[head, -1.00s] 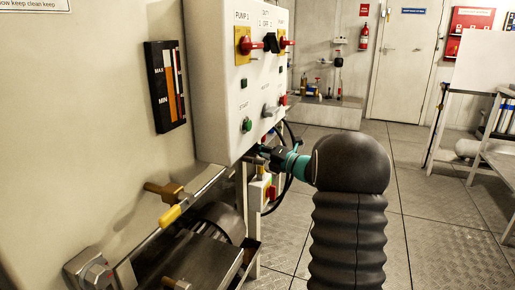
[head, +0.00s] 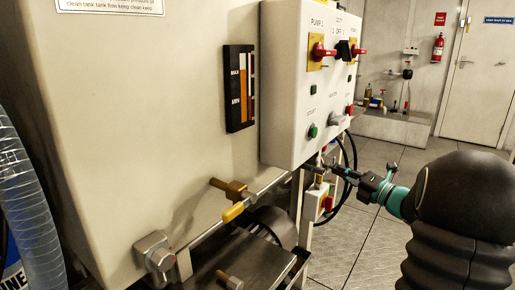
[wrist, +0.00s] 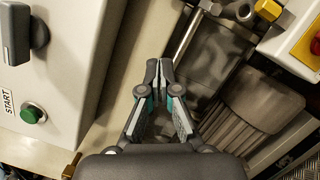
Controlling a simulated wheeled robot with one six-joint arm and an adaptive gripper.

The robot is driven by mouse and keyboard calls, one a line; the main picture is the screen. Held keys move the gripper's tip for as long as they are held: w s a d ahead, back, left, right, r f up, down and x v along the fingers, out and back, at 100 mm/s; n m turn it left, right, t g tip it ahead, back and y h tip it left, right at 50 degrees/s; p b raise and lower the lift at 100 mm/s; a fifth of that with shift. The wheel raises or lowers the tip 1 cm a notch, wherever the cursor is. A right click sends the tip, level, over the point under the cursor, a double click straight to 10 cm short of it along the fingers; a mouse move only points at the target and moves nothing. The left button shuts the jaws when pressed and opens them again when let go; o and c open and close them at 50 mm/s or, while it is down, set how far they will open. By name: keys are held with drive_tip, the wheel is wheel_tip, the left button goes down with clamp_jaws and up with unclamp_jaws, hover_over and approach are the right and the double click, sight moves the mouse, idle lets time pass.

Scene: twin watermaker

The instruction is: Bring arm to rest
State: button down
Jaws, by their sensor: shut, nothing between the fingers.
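My gripper (head: 333,168) is at the end of my dark arm in the head view, just below the lower right part of the white control panel (head: 290,130). In the wrist view my gripper (wrist: 159,68) is shut, its fingertips together with nothing between them. The green START button (wrist: 33,113) and a grey knob (wrist: 38,40) on the panel show to its left. I cannot tell from the head view how close the fingertips are to the panel's underside.
A red and yellow switch box (head: 318,203) hangs below the panel. A clear hose (head: 30,200) stands at the left. Open floor (head: 350,245) lies between the machine and my arm.

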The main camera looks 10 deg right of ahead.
drive_tip(key=s+a+f+n+g+h, duration=0.1)
drive_tip(key=s+a+f+n+g, duration=0.5)
drive_tip(key=n, duration=0.4)
drive_tip(key=s+a+f+n+g+h, duration=0.1)
drive_tip(key=s+a+f+n+g, duration=0.4)
drive_tip(key=f+n, duration=0.4)
drive_tip(key=s+a+r+n+g+h, duration=0.1)
drive_tip(key=s+a+n+h, duration=0.15)
drive_tip(key=s+n, duration=0.5)
drive_tip(key=s+a+n+g+h, duration=0.1)
drive_tip(key=s+n+g+h, duration=0.15)
drive_tip(key=s+n, duration=0.55)
drive_tip(key=s+a+r+n+t+h, duration=0.2)
drive_tip(key=s+a+r+n+t, duration=0.1)
drive_tip(key=s+a+r+n, duration=0.3)
drive_tip(key=shift+a+r+n+t+h, duration=0.3)
drive_tip(key=shift+n+t+h, duration=0.1)
drive_tip(key=shift+n, duration=0.65)
